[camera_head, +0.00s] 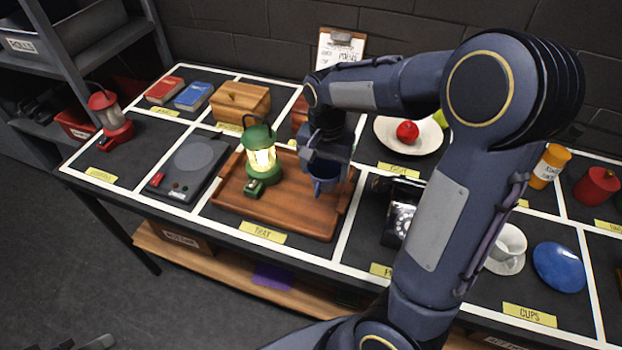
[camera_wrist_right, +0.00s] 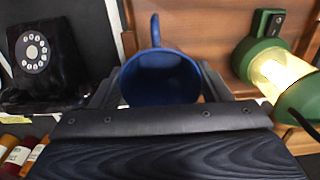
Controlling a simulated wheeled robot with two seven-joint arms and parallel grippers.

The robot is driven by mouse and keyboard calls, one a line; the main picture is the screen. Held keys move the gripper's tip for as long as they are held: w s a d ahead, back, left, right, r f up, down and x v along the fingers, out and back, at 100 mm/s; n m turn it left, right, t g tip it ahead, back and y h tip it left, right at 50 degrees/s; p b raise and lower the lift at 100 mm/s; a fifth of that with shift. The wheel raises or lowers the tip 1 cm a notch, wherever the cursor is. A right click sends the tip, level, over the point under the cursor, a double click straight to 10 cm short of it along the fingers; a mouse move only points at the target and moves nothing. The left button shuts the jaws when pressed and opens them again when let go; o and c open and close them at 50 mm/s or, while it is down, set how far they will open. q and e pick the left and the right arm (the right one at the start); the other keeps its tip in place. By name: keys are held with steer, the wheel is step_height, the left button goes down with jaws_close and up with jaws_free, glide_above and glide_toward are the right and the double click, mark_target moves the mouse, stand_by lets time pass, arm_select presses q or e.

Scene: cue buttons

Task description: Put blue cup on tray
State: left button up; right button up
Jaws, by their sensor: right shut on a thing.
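The blue cup (camera_head: 322,178) is held between the fingers of my right gripper (camera_head: 325,172), over the right part of the wooden tray (camera_head: 296,222). In the right wrist view the blue cup (camera_wrist_right: 160,76) shows its open mouth and handle between the fingers. I cannot tell whether the cup's base touches the tray. The lit green lantern (camera_head: 260,160) stands on the left part of the tray, apart from the cup. My left gripper is not identifiable in these frames.
A black rotary telephone (camera_head: 400,216) stands right of the tray. A grey hot plate (camera_head: 188,166) lies to its left. A wooden box (camera_head: 240,103) and a plate with a red fruit (camera_head: 407,131) are behind. A white cup (camera_head: 508,245) and a blue saucer (camera_head: 559,267) are at right.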

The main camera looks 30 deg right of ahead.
steer(key=w+f, duration=0.2)
steer(key=f, duration=0.1)
steer(key=w+f, duration=0.2)
steer(key=shift+a+f, duration=0.1)
steer(key=shift+a, duration=0.15)
steer(key=shift+f, duration=1.6)
steer(key=shift+f, duration=0.1)
steer(key=o, duration=1.1)
steer(key=shift+c, duration=0.2)
